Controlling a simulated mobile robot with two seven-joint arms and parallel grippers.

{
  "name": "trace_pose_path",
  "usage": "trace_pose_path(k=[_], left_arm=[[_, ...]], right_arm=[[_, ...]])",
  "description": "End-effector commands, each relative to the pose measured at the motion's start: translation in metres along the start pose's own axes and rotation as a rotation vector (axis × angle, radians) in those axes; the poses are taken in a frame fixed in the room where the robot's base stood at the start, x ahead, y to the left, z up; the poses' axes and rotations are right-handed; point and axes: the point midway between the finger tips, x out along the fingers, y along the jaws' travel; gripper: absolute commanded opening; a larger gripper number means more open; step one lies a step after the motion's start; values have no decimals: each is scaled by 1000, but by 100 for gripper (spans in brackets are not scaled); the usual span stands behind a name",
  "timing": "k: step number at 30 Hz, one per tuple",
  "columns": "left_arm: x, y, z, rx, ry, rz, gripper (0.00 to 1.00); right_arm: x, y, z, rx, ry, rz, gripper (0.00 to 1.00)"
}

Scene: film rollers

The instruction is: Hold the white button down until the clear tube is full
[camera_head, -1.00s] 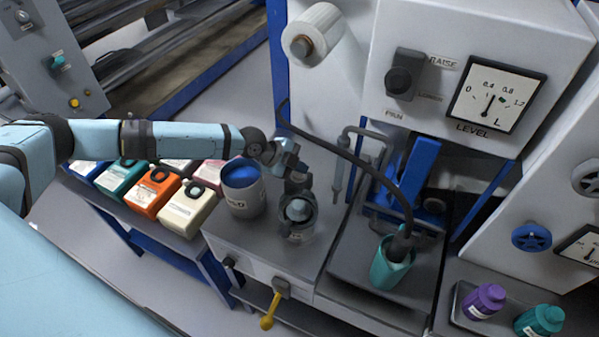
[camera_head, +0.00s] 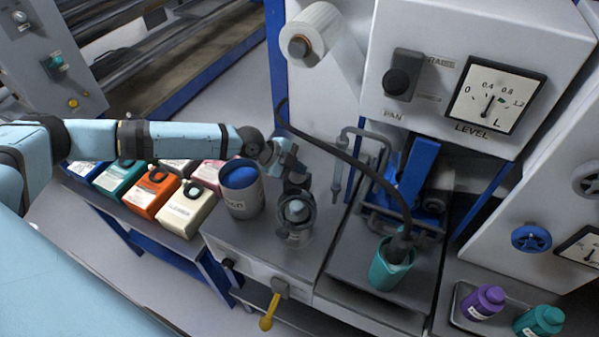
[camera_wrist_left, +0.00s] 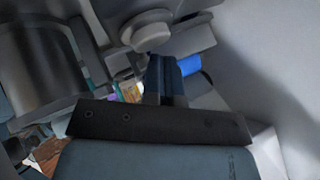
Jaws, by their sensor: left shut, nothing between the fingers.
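My left gripper (camera_head: 292,163) is above the bench, at the top of a small dark stand with a ring around a grey cup (camera_head: 296,212). In the left wrist view its fingers (camera_wrist_left: 166,66) are shut with nothing between them. A round, pale white button-like knob (camera_wrist_left: 152,33) lies just past the fingertips; I cannot tell whether they touch it. In the head view the arm and fingers hide that spot. A thin, pale see-through tube (camera_head: 337,178) hangs beside a bent pipe, right of the gripper; its fill level is too small to read. My right gripper is out of view.
A dark grey tub with blue contents (camera_head: 243,203) stands close left of the stand. A black hose arches over the bench into a teal jug (camera_head: 388,268). A level dial (camera_head: 495,96) is on the machine. Several coloured containers line the left shelf.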

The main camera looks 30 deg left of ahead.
Motion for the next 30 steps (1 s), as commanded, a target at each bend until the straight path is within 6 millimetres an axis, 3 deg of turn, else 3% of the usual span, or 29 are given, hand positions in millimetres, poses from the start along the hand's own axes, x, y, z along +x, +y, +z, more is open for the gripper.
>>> trace_pose_path(k=[1,11,24,30], left_arm=[[-3,4,12,-2,-22,9,0],[-6,2,10,-2,-22,8,0],[-35,-23,-17,0,-11,0,0],[-39,-28,-22,0,-9,-1,0]], right_arm=[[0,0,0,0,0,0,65],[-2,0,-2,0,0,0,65],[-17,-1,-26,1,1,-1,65],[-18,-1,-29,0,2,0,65]])
